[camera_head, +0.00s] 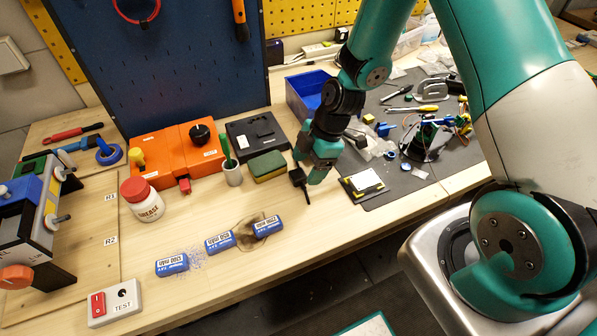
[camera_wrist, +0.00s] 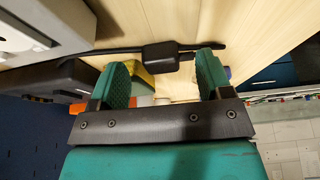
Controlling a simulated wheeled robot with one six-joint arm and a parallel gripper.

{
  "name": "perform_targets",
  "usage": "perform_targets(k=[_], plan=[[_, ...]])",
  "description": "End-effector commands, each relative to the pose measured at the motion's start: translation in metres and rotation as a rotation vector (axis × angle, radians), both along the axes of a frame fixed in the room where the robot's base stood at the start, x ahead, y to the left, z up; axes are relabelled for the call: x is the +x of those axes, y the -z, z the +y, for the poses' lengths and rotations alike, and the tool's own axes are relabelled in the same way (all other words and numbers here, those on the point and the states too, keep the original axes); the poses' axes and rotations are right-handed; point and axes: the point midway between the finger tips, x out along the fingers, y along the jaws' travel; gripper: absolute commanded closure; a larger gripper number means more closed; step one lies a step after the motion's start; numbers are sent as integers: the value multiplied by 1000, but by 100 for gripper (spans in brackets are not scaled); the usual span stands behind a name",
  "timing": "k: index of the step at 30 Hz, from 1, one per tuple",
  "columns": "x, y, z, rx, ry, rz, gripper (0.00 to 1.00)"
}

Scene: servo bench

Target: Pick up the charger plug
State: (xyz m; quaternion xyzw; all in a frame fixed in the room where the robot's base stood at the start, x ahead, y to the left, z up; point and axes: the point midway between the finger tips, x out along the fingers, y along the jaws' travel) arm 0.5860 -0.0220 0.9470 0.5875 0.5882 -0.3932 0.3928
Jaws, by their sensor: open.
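The charger plug (camera_head: 298,176) is a small black block with a dark lead or stem, close to my gripper (camera_head: 318,168) at the bench's middle. In the wrist view the black plug (camera_wrist: 160,56) shows across the gap between the two teal fingers of my gripper (camera_wrist: 164,68), with a dark cable running out to both sides. My gripper is open. The plug lies at or just beyond the fingertips; I cannot tell whether either finger touches it.
A yellow-green sponge (camera_head: 268,166) and a white cup (camera_head: 232,174) are left of the plug. Blue batteries (camera_head: 219,242) lie in front. A blue bin (camera_head: 300,98) stands behind.

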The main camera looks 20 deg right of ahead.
Motion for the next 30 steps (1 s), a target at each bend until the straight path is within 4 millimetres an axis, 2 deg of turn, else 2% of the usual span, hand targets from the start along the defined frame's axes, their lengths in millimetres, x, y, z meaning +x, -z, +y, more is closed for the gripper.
perform_targets(k=[4,11,12,18,20,30], plan=[[0,12,5,0,0,1,28],[1,15,6,0,1,-2,28],[0,15,6,0,1,-2,30],[0,15,6,0,0,-1,76],[0,15,6,0,0,-1,87],[1,11,6,1,1,-2,87]])
